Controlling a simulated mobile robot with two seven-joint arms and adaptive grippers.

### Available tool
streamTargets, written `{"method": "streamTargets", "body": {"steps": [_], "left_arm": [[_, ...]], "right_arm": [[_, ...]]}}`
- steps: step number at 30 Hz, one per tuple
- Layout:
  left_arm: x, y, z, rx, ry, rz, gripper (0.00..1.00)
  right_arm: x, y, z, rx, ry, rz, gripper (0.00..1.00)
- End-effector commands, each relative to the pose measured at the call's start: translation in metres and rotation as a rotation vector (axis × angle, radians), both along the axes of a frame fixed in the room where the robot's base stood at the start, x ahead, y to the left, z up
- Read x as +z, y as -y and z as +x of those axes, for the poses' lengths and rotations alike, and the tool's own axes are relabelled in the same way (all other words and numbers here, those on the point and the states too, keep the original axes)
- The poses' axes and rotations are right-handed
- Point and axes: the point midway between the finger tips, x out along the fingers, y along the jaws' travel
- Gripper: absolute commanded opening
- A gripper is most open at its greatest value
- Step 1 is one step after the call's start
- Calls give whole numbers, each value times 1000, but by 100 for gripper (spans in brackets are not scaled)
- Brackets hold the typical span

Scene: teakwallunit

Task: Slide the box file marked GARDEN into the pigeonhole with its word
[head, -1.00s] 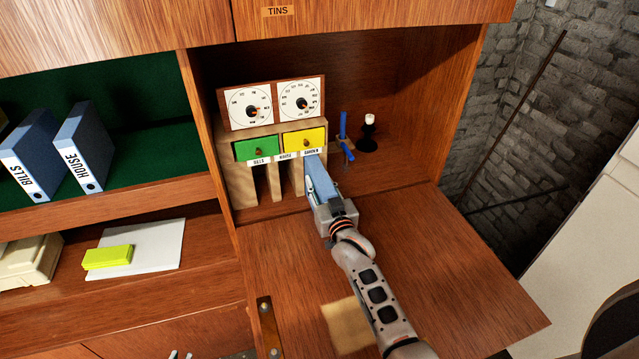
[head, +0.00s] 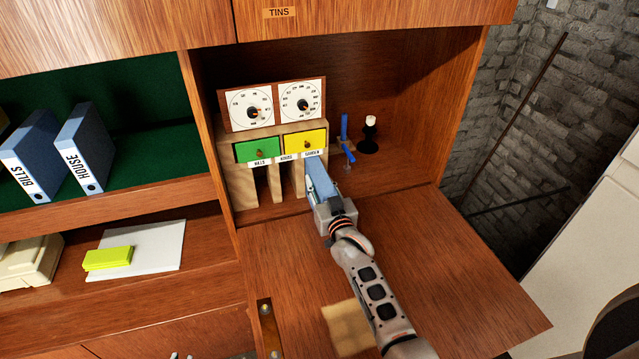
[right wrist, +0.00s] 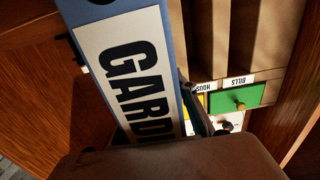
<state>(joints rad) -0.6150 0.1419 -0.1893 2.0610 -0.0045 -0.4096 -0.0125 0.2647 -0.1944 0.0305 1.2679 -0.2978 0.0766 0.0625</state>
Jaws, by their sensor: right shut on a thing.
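The blue box file marked GARDEN (head: 320,181) is held by my right gripper (head: 331,208) in front of the rightmost pigeonhole. In the right wrist view the file (right wrist: 122,70) fills the left half, with its label partly cut off. The pigeonhole unit (head: 244,185) is pale wood, with labels BILLS, HOUSE and GARDEN above its openings. The GARDEN label (head: 313,154) sits right above the file's far end. The file and gripper hide that opening, so how deep the file is in cannot be told. My left gripper is not in view.
Above the labels are a green drawer (head: 257,150) and a yellow drawer (head: 305,142), with two dials on top. A blue object (head: 346,140) and a candlestick (head: 369,135) stand to the right. BILLS (head: 32,160) and HOUSE (head: 84,150) files stand on the left shelf.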

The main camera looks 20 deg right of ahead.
Motion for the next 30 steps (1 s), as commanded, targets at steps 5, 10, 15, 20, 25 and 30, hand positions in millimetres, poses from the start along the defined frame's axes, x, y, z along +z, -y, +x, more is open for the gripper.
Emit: {"method": "streamTargets", "body": {"steps": [5,10,15,20,25,30], "left_arm": [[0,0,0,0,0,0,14],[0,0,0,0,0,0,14],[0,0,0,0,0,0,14],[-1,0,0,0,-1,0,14],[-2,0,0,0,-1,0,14],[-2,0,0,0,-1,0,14]], "right_arm": [[1,0,1,0,2,1,0],[1,0,1,0,2,1,0],[1,0,2,0,2,0,0],[1,0,5,0,2,0,0],[2,0,7,0,3,0,0],[2,0,7,0,3,0,0]]}}
